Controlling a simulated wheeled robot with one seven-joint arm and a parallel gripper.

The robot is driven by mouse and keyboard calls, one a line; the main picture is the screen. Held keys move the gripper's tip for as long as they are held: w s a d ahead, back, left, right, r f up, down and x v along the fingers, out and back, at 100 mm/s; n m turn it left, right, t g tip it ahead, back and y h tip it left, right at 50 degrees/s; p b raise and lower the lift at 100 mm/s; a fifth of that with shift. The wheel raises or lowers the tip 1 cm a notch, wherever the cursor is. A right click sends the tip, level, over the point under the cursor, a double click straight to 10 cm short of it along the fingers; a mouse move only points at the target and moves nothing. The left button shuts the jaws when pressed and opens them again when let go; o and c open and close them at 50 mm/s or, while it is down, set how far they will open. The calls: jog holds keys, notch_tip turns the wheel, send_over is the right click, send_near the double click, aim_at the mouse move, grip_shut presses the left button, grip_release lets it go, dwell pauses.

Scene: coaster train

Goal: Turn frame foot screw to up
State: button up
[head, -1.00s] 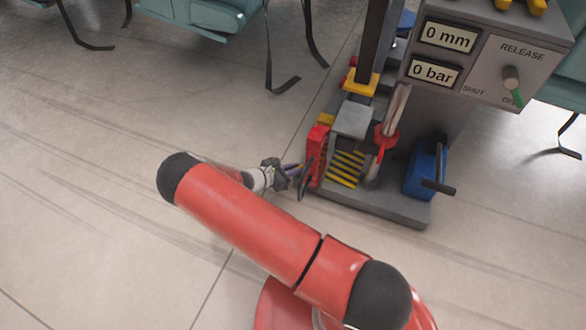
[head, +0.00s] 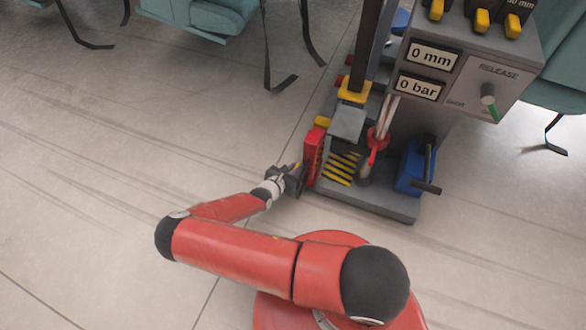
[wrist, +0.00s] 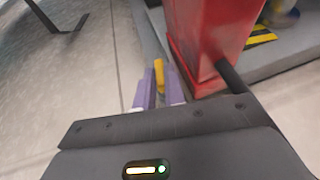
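The frame stands on a grey base plate (head: 378,205) with yellow and black stripes. A red upright block (head: 313,154) is at the base's left edge; it also fills the upper middle of the wrist view (wrist: 207,40). A black rod (wrist: 231,76) sticks out at the block's lower right in the wrist view. I cannot tell which part is the foot screw. My gripper (head: 297,169) is low, just left of the red block. Its purple fingers (wrist: 158,86) point along the block's left side, with a narrow yellow piece (wrist: 160,72) between them. Whether they grip it is unclear.
A blue block with a black handle (head: 415,170) stands at the base's right. The grey panel (head: 459,76) reads 0 mm and 0 bar and has a RELEASE knob (head: 488,93). Teal seats (head: 205,18) are behind. The tiled floor on the left is clear.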

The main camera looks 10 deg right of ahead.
jog(key=o, duration=0.4)
jog(key=shift+p+v, duration=0.35)
jog(key=shift+v, duration=3.6)
jog(key=shift+o, duration=0.3)
jog(key=shift+f, duration=0.1)
